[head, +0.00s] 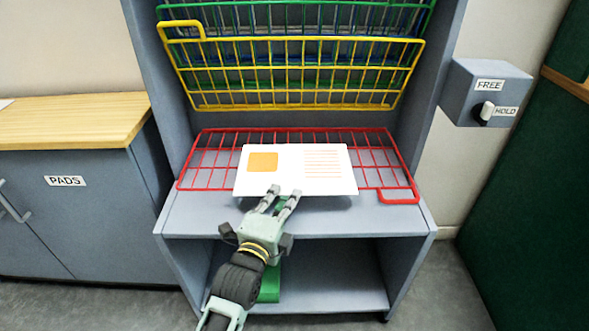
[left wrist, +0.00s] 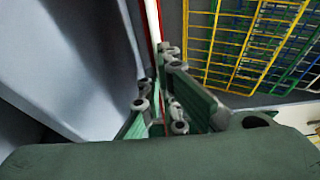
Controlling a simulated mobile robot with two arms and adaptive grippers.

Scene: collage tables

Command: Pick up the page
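The page (head: 330,180) is a white sheet with an orange square and orange lines. It lies flat over the red wire rack (head: 208,160), near its middle, with its front edge toward me. My left gripper (head: 284,192) is at the page's front edge, its fingertips overlapping the edge in the head view. In the left wrist view the fingers (left wrist: 168,85) come close together beside a thin white strip and a red line. I cannot tell whether they are closed on the page. My right gripper is in neither view.
Yellow, green and blue wire racks hang above the red rack; the yellow one (head: 290,107) is lowest. A grey box (head: 462,96) with a FREE/HOLD switch is at right. A PADS cabinet (head: 100,210) stands at left. Something green (head: 270,284) is on the lower shelf, partly behind my arm.

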